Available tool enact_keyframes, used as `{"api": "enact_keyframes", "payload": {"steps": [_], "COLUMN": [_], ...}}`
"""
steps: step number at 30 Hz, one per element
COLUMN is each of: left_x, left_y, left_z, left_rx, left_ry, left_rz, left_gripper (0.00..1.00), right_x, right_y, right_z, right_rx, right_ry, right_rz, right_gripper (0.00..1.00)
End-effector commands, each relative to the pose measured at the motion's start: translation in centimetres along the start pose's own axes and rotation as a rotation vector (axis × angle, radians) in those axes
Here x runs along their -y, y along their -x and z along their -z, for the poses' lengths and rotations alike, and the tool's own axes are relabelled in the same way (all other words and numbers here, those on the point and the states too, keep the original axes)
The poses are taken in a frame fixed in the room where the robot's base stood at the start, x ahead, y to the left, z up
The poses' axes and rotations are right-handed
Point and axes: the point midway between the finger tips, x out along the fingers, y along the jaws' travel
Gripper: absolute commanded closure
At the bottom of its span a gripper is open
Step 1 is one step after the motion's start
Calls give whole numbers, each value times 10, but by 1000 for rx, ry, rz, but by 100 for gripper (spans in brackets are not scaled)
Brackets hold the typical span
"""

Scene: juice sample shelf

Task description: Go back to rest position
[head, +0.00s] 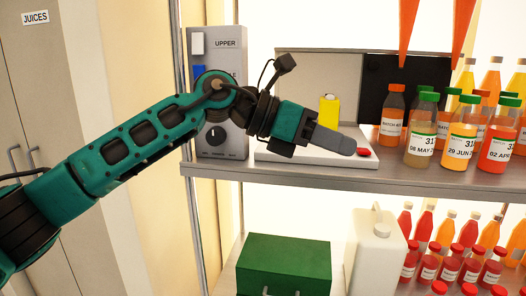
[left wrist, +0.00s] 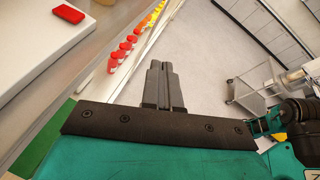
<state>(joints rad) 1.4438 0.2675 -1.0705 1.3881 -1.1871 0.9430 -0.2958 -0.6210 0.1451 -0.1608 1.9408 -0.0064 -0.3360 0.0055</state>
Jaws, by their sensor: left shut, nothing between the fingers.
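My left arm comes in from the left in the head view and reaches across in front of the shelf. My left gripper (head: 350,146) is shut and empty, its fingers pointing right over the front of a white board or base with a red button (head: 363,152). In the left wrist view the shut fingers (left wrist: 162,64) point out over the floor, apart from the shelf edge. The red button (left wrist: 68,14) sits on the white base at the upper left there. My right gripper does not show in either view.
A grey control box (head: 215,60) stands left on the upper shelf (head: 400,178). Several juice bottles (head: 461,130) stand at the right. Below are a green box (head: 284,264), a white canister (head: 375,255) and red-capped bottles. A wheeled cart (left wrist: 260,92) stands on open floor.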

Motion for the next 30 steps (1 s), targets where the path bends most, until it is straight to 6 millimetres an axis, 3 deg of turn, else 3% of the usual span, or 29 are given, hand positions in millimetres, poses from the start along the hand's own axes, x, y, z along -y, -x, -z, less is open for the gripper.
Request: {"api": "enact_keyframes", "payload": {"steps": [3, 8, 14, 17, 23, 27, 30], "left_x": [8, 7, -18, -37, -74, -87, -86], "left_y": [-15, -17, -1, 11, 35, 50, 60], "left_z": [18, 36, 73, 103, 190, 273, 339], "left_rx": [175, 412, 709, 856, 1145, 1342, 1482], "left_ry": [216, 525, 943, 1162, 1605, 1914, 2131], "left_rz": [144, 291, 407, 437, 442, 399, 343], "left_gripper": [100, 100, 100, 100, 100, 100, 100], "right_x": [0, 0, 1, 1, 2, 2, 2], "right_y": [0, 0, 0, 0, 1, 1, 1], "right_z": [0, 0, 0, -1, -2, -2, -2], "right_rx": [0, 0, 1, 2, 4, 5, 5], "right_ry": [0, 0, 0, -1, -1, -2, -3], "right_rz": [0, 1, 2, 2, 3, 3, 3], "right_gripper": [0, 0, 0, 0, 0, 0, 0]}}
